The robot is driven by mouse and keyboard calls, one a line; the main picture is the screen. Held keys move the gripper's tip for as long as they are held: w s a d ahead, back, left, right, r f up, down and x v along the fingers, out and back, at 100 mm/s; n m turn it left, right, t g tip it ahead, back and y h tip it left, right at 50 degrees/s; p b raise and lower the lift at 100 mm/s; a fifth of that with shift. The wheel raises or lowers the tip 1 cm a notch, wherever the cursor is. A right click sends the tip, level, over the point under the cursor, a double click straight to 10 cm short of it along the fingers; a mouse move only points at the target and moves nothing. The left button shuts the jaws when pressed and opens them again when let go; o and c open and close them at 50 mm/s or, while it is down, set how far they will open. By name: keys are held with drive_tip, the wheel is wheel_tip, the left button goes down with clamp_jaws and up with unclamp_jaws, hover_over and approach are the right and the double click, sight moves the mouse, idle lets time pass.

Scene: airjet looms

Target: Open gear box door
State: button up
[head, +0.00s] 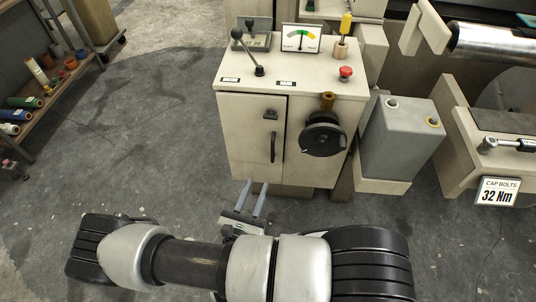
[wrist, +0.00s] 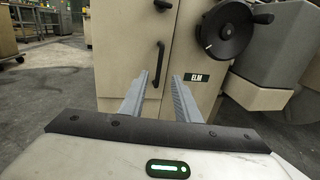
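The gear box (head: 295,85) is a beige cabinet in the middle of the head view. Its door (head: 247,150) on the left front looks closed, with a black vertical handle (head: 272,148) near its right edge and a small black latch (head: 270,115) above. In the wrist view the door (wrist: 125,60) and its handle (wrist: 159,64) are straight ahead, beyond the fingertips. My gripper (head: 255,187) is open and empty, low in front of the door and below the handle. Its two fingers (wrist: 160,80) are spread apart in the wrist view, and the handle shows in the gap between them.
A black handwheel (head: 323,135) sticks out right of the door, also large in the wrist view (wrist: 226,32). A lever (head: 250,55), gauge (head: 301,39) and red knob (head: 345,73) are on top. A grey box (head: 400,140) stands right. Floor (head: 140,130) left is clear.

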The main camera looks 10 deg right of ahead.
sight(272, 149)
drive_tip(key=b+x, duration=0.2)
drive_tip(key=x, duration=1.3)
clamp_jaws()
